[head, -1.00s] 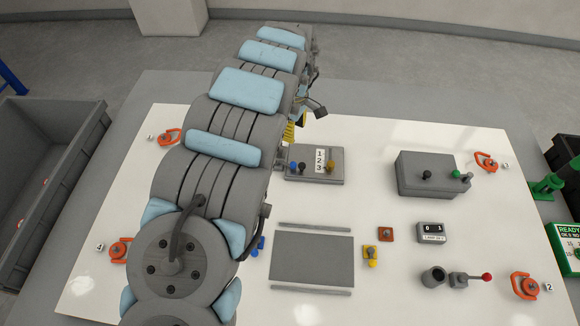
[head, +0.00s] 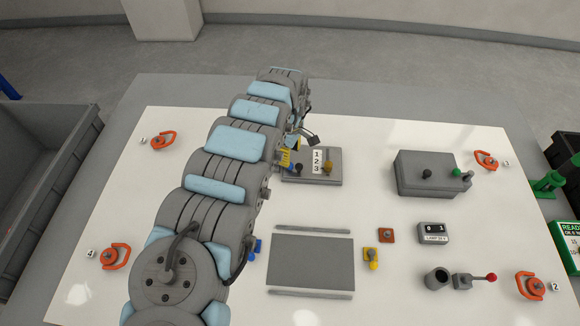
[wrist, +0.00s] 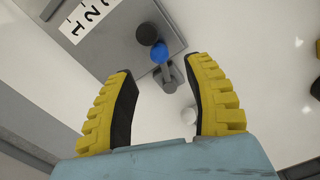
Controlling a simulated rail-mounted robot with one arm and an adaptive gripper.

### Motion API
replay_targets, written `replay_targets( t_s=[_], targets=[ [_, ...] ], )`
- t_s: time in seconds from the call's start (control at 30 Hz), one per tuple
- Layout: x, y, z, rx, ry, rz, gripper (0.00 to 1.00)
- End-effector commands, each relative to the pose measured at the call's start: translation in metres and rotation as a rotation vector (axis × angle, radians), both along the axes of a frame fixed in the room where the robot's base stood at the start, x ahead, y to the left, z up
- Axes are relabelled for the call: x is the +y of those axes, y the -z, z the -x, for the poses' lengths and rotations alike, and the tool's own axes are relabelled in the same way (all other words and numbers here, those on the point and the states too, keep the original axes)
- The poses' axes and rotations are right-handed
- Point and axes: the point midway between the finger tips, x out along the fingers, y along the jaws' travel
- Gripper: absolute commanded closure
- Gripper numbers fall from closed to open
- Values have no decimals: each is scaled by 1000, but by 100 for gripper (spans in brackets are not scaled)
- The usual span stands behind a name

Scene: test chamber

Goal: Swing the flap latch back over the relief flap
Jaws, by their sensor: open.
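My gripper (wrist: 160,68) is open and empty in the wrist view, its yellow fingers with dark inner pads spread apart. A small grey bracket-like piece (wrist: 170,76) and a white ball (wrist: 189,116) show between and beyond the fingers; I cannot tell whether either belongs to the flap latch. The grey box marked 1, 2, 3 (head: 308,176) is beside them and carries a black knob (wrist: 147,34) and a blue knob (wrist: 161,53). In the head view my arm hides most of the gripper; yellow finger parts (head: 285,158) show at the box's left edge. I cannot identify the relief flap.
On the white board, a grey box with knobs (head: 428,174) stands right of the numbered box. A dark grey panel (head: 311,262) lies between two rails in front. Orange handles (head: 530,286) sit near the corners. A yellow piece (head: 371,257) and red-knobbed lever (head: 490,278) are front right.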

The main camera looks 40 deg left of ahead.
Motion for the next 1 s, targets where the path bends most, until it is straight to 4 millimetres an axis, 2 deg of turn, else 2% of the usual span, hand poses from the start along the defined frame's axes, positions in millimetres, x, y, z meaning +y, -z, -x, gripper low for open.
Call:
replay_targets(
  t_s=[0.1,0.43,0.67,0.97,1.0],
  targets=[
    [-1,19,-1,-2,0,3,48],
    [-1,53,-1,-3,0,0,48],
    [-1,62,-1,-1,0,0,48],
    [0,63,0,-1,0,0,48],
    [0,63,0,-1,0,0,57]
  ],
)
